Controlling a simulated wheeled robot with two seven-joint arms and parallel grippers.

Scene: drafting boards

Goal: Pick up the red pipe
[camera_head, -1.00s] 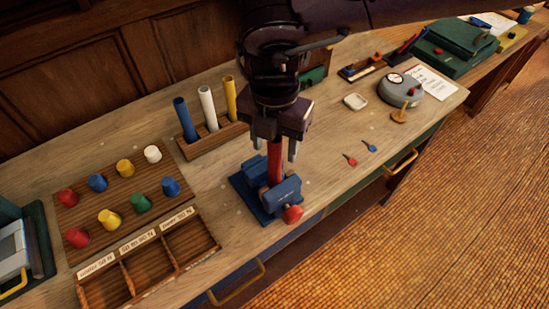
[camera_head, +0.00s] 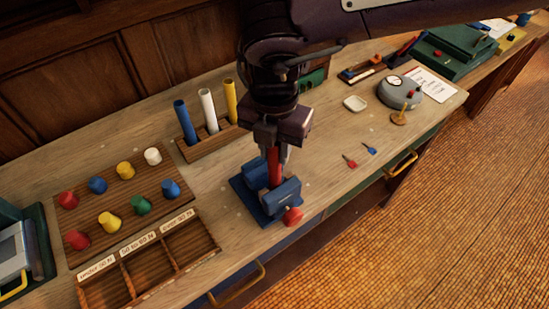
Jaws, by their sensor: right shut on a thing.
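The red pipe (camera_head: 273,166) stands upright in the blue vise (camera_head: 284,197), its lower part between the vise's jaws. My right gripper (camera_head: 275,153) points down from above and is shut on the upper part of the red pipe. The top of the pipe is hidden by the gripper. The vise has a red knob (camera_head: 293,216) at its front. My left gripper is not in view.
A wooden rack (camera_head: 207,145) with blue, white and yellow pipes stands behind and left of the vise. Left are a board with coloured pegs (camera_head: 75,213) and a compartment tray (camera_head: 181,271). Two small darts (camera_head: 350,162) lie to the right, near a round gauge (camera_head: 398,90).

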